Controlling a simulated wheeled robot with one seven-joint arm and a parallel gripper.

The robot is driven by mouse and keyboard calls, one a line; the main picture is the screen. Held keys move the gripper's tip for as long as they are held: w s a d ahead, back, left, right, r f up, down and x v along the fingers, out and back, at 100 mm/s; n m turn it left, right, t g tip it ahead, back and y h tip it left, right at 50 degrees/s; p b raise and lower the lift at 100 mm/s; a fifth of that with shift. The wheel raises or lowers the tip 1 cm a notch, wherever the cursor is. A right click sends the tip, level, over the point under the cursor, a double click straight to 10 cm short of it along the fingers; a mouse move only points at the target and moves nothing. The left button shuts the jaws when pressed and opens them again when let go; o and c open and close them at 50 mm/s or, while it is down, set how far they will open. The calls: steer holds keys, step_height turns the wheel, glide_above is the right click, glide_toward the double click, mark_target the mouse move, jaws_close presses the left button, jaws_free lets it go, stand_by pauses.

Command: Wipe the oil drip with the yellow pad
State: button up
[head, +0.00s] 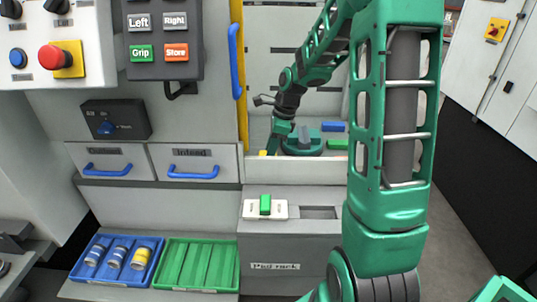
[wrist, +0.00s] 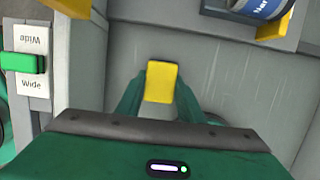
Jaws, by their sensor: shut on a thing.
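My gripper (wrist: 161,90) is shut on the yellow pad (wrist: 161,78), a small block between its two green fingers in the wrist view. The pad is over a grey surface (wrist: 220,100) with faint pale streaks; I cannot tell whether it touches it. In the head view my gripper (head: 270,146) reaches into the machine opening, and a bit of the yellow pad (head: 263,153) shows at its tip. I cannot make out an oil drip in either view.
A white plate with a green switch (wrist: 22,63) lies left in the wrist view; a blue cylinder (wrist: 262,8) is at upper right. The head view shows a yellow post with a blue handle (head: 236,60), drawers (head: 195,162), a blue tray (head: 78,274) and a green tray (head: 235,270).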

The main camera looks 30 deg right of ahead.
steer(key=shift+w+a+r+v, duration=0.1)
steer(key=shift+w+a+v, duration=0.15)
steer(key=shift+v, duration=1.05)
steer(key=shift+w+a+r+v, duration=0.1)
steer(key=shift+a+v, duration=0.1)
steer(key=shift+v, duration=1.05)
steer(key=shift+w+a+r+v, duration=0.1)
steer(key=shift+w+a+v, duration=0.15)
steer(key=shift+v, duration=1.05)
steer(key=shift+w, duration=0.1)
steer(key=w+r, duration=0.1)
steer(key=w, duration=0.4)
steer(key=w+r, duration=0.1)
steer(key=w, duration=0.5)
steer(key=w+r, duration=0.1)
steer(key=w, duration=0.5)
steer(key=shift+a, duration=0.3)
glide_above(262, 127)
steer(key=f, duration=0.7)
steer(key=shift+s+d, duration=0.35)
steer(key=shift+s, duration=0.05)
steer(key=shift+f, duration=1.95)
steer(key=shift+f, duration=0.15)
steer(key=o, duration=1.2)
